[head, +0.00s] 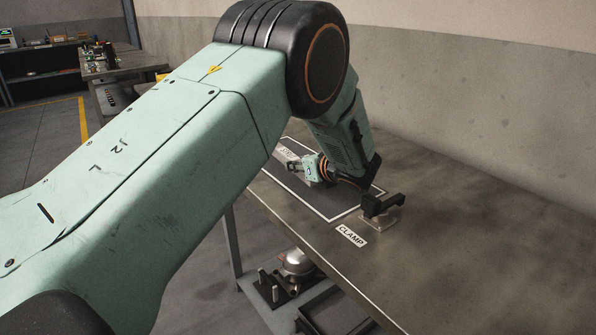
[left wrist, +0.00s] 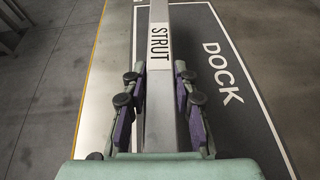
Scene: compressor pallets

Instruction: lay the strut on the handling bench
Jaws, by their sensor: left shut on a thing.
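The strut (left wrist: 160,100) is a long grey bar with a white STRUT label. In the left wrist view it runs up the picture between the fingers of my left gripper (left wrist: 160,72), which is shut on it. My left gripper (head: 296,166) also shows in the head view, low over the bench, where my arm hides most of what it holds. The handling bench (head: 460,220) has a dark mat with a white outline marked DOCK (left wrist: 252,122). The strut overlaps the mat's left side; whether it touches the bench I cannot tell. My right gripper is not in view.
A black clamp (head: 381,204) stands on the bench beside the mat, near a CLAMP label (head: 351,236). A metal compressor (head: 297,262) sits below the bench. Another table (head: 125,62) with parts stands at the back left. The bench's right side is bare, with a wall behind.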

